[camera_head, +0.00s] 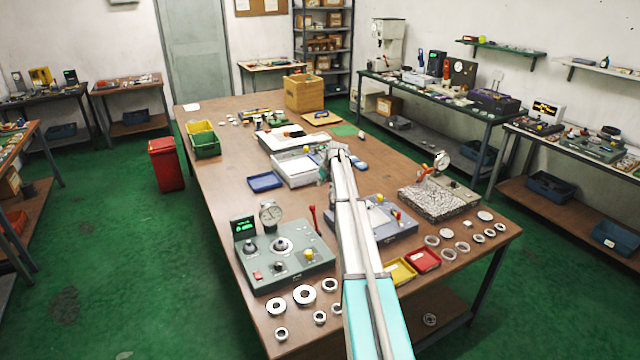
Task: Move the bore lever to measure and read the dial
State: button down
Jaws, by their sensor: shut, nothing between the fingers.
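The grey-green measuring station (290,275) stands on the near left part of the large wooden table. A round dial gauge (270,213) is mounted upright at its back, beside a small screen with green figures (243,228). The dial's needle is too small to read. A red-handled lever (314,216) stands roughly upright at the station's back right; it looks like the bore lever. My arm reaches in from the bottom, right of the station. My gripper (326,170) is small and partly hidden at the arm's far end, beyond the lever and apart from it. It appears shut and empty.
Several bearing rings (276,306) lie in front of the station. A blue-grey station (395,231), yellow tray (401,271) and red tray (424,259) are right of my arm. A stone block with a dial (438,202) stands farther right. Bare tabletop lies left of the blue tray (265,182).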

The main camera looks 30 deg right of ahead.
jog(key=shift+r+p, duration=0.35)
jog(key=shift+r, duration=0.25)
jog(key=shift+d, duration=0.1)
dwell(1.3)
jog(key=s+a+f+n+g+b, duration=0.1)
jog(key=s+a+f+n, duration=0.1)
jog(key=s+a+n, duration=0.95)
jog(key=s+a+f+n+g+b, duration=0.1)
jog(key=s+a+f+n+g, duration=0.1)
jog(key=s+a+n, duration=0.9)
jog(key=s+a+f+n+g+b, duration=0.1)
jog(key=s+a+n, duration=0.5)
jog(key=s, duration=0.5)
jog(key=s+a+f+n+g+h+b, duration=0.1)
jog(key=s+a+n, duration=0.5)
jog(key=s+a, duration=0.5)
jog(key=shift+s+f, duration=0.3)
jog(key=shift+s, duration=0.05)
jog(key=shift+a, duration=0.1)
